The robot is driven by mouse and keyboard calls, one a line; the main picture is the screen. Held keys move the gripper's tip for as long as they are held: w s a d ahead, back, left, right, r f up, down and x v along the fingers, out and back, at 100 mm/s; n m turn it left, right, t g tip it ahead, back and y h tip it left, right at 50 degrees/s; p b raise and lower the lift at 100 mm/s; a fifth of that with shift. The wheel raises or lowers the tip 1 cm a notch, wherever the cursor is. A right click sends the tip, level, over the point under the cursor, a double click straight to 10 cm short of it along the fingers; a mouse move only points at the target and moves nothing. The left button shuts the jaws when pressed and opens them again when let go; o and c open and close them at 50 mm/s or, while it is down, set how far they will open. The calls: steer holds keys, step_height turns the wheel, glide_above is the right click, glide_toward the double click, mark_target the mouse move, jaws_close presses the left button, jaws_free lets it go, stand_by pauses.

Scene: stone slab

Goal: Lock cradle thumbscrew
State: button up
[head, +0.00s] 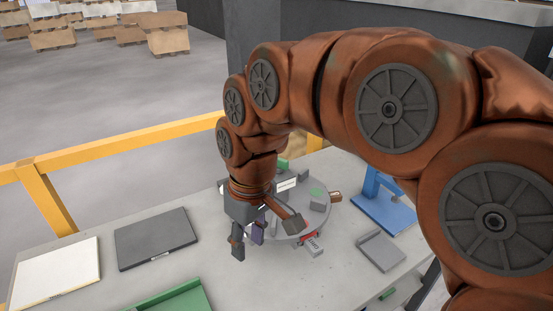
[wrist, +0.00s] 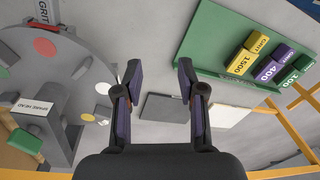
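My gripper (head: 248,245) points down over the table beside the left edge of a round grey turntable (head: 284,226). In the wrist view my gripper (wrist: 159,68) is open, with empty space between its purple-padded fingers. My arm and gripper hide part of the turntable in the head view.
A green tray (wrist: 208,55) holds yellow, purple and green grit blocks. A dark slab (head: 155,238) and a white slab (head: 55,272) lie left on the table. A blue stand (head: 384,207) and a grey tray (head: 381,250) are right of the turntable. A yellow rail (head: 110,152) runs behind.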

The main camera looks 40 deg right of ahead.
steer(key=w+d+r+n+t+b, duration=0.15)
steer(key=w+d+r, duration=0.35)
steer(key=w+d, duration=0.5)
steer(key=t+b, duration=0.1)
steer(key=t, duration=0.1)
glide_toward(280, 158)
steer(key=f, duration=0.2)
steer(key=shift+y, duration=0.4)
steer(key=shift+w+p+x, duration=0.2)
steer(key=shift+p+x, duration=0.75)
steer(key=shift+x, duration=2.9)
steer(key=shift+r, duration=0.1)
steer(key=shift+d, duration=0.1)
jaws_close()
